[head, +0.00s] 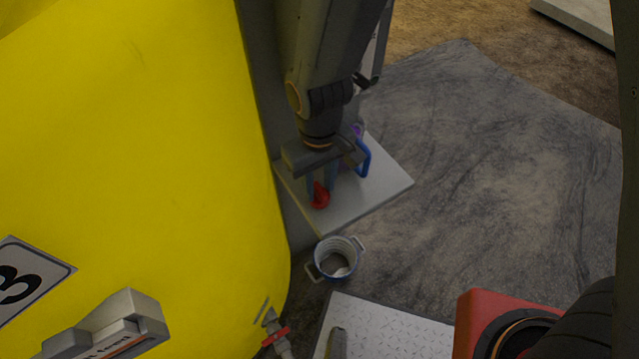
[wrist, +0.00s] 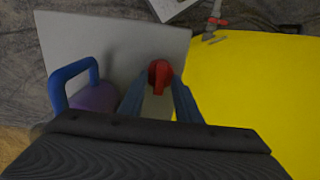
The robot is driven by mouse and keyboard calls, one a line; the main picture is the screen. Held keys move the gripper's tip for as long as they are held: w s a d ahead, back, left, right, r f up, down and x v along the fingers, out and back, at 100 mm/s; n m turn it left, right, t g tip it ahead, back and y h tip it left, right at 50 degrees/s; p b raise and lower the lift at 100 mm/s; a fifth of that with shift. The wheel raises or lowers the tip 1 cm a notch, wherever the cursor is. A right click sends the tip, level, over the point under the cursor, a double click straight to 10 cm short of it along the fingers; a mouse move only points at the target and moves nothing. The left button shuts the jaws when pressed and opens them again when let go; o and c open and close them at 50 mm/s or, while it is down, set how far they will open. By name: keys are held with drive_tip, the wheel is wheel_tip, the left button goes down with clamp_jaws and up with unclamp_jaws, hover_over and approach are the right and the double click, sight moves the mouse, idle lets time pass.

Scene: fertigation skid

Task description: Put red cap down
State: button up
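The red cap (head: 320,196) is low over the pale grey shelf (head: 372,200), near its front left edge. My gripper (head: 321,188) points down, with a finger on each side of the cap. In the wrist view the red cap (wrist: 160,75) sits between the fingertips (wrist: 161,84), which appear to close on both its sides. I cannot tell whether its underside touches the shelf. The shelf also shows in the wrist view (wrist: 115,45).
A purple item with a blue handle (head: 364,158) stands on the shelf, right of my gripper. A large yellow tank (head: 130,130) rises close on the left. A bucket (head: 337,258) and a tap with a red handle (head: 276,336) are below. The shelf's right part is bare.

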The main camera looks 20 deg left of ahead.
sight(320, 189)
wheel_tip(320, 189, up, 8)
drive_tip(key=shift+f, duration=0.25)
idle(0.8)
